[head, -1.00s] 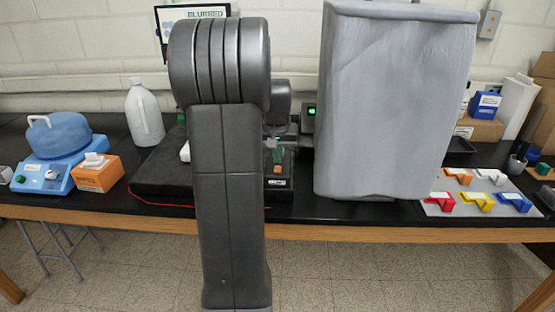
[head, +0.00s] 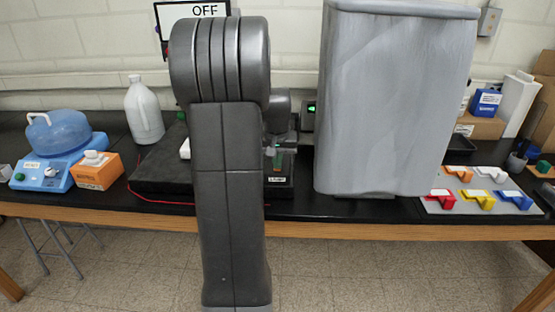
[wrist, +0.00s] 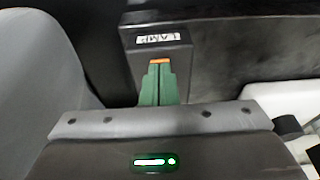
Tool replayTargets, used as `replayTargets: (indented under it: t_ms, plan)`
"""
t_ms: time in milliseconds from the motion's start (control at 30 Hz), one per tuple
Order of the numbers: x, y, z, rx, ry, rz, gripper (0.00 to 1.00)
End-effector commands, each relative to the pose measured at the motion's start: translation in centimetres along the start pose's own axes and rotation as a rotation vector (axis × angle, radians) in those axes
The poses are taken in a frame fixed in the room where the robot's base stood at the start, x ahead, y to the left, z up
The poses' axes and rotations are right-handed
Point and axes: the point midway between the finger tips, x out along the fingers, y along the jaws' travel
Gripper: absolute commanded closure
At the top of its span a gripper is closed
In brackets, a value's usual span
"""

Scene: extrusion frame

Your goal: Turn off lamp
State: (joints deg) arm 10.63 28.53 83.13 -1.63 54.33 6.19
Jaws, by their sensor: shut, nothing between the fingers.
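The lamp switch box (head: 279,189), a dark box with a white label, stands on the bench behind my arm in the head view. In the wrist view the same box (wrist: 185,57) shows its label reading LAMP. A small orange part (wrist: 160,61) of the switch shows at my fingertips. My gripper (wrist: 159,75) is shut and empty, its green fingers together over the switch. The fingers hide most of the switch, and I cannot tell if they touch it. In the head view my gripper (head: 276,157) is down at the box. The screen (head: 190,15) at the back reads OFF.
A large grey covered shape (head: 393,110) stands right of my arm. A black pad (head: 160,178) lies left of the switch box. A blue device (head: 45,174), an orange box (head: 97,172) and a white jug (head: 144,110) are farther left. Coloured pieces lie on a board (head: 440,207) at right.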

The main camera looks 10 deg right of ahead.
Motion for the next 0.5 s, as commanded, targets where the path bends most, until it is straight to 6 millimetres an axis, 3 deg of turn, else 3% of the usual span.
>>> replayTargets:
  t_ms: [500]
  plan:
    - [-0.1, 0.0, -1.6, 0.001, -0.001, 0.000, 1.00]
